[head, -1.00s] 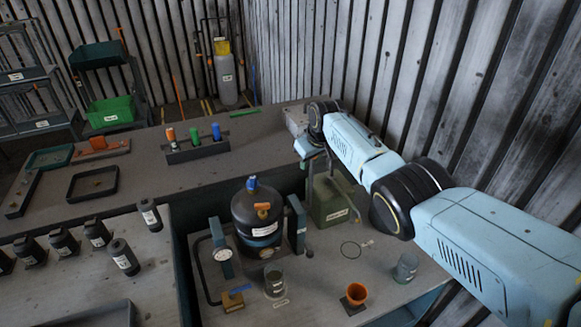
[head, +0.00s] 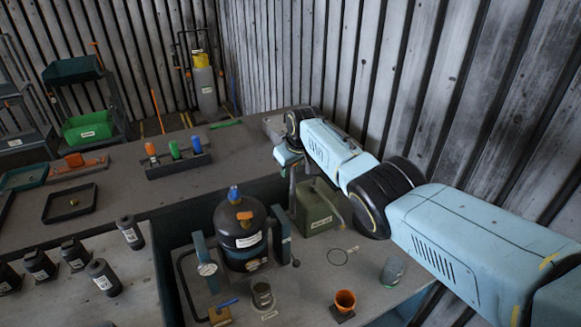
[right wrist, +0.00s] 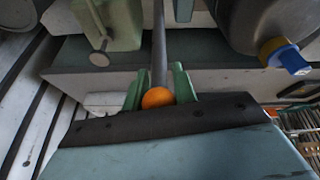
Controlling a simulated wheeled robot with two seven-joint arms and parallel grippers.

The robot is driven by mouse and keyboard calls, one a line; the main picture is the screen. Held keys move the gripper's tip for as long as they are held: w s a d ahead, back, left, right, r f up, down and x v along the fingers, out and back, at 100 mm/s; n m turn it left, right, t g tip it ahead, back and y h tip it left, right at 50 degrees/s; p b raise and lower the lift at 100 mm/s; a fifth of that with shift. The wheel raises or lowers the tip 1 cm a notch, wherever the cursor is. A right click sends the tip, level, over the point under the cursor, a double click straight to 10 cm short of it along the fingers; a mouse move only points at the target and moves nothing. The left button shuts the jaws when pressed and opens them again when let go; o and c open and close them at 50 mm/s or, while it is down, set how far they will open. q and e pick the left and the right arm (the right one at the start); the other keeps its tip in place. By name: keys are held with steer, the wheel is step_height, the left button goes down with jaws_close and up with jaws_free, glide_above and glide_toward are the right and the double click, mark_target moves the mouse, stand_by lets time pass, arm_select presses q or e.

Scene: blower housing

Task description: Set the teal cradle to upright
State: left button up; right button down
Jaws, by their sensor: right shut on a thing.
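The teal cradle (head: 281,236) stands on the right-hand bench in the head view, its posts on both sides of a black vessel (head: 240,240) with a blue top cap. The vessel looks close to upright; I cannot tell its exact tilt. A grey lever (head: 292,205) rises on the cradle's right side. My right gripper (head: 288,160) is at the lever's upper end. In the right wrist view, the fingers of my right gripper (right wrist: 158,82) are shut on the lever (right wrist: 159,40) by its orange knob (right wrist: 157,98). My left gripper is not in view.
A green canister (head: 316,210) stands close right of the lever. An orange cup (head: 345,299) and a grey cup (head: 392,271) are in front of it. A glass jar (head: 262,294) stands before the vessel. The corrugated wall is close behind my right arm.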

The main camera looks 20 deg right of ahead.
steer(key=shift+s+f, duration=0.15)
steer(key=shift+f, duration=0.15)
steer(key=c, duration=1.6)
jaws_free()
steer(key=o, duration=0.5)
steer(key=shift+w, duration=0.25)
steer(key=shift+c, duration=0.2)
steer(key=shift+s+r, duration=0.1)
steer(key=shift+r, duration=0.15)
steer(key=p+v, duration=0.2)
steer(key=v, duration=0.3)
steer(key=shift+r, duration=0.15)
steer(key=v, duration=0.7)
steer(key=shift+s+r, duration=0.15)
steer(key=shift+r, duration=0.25)
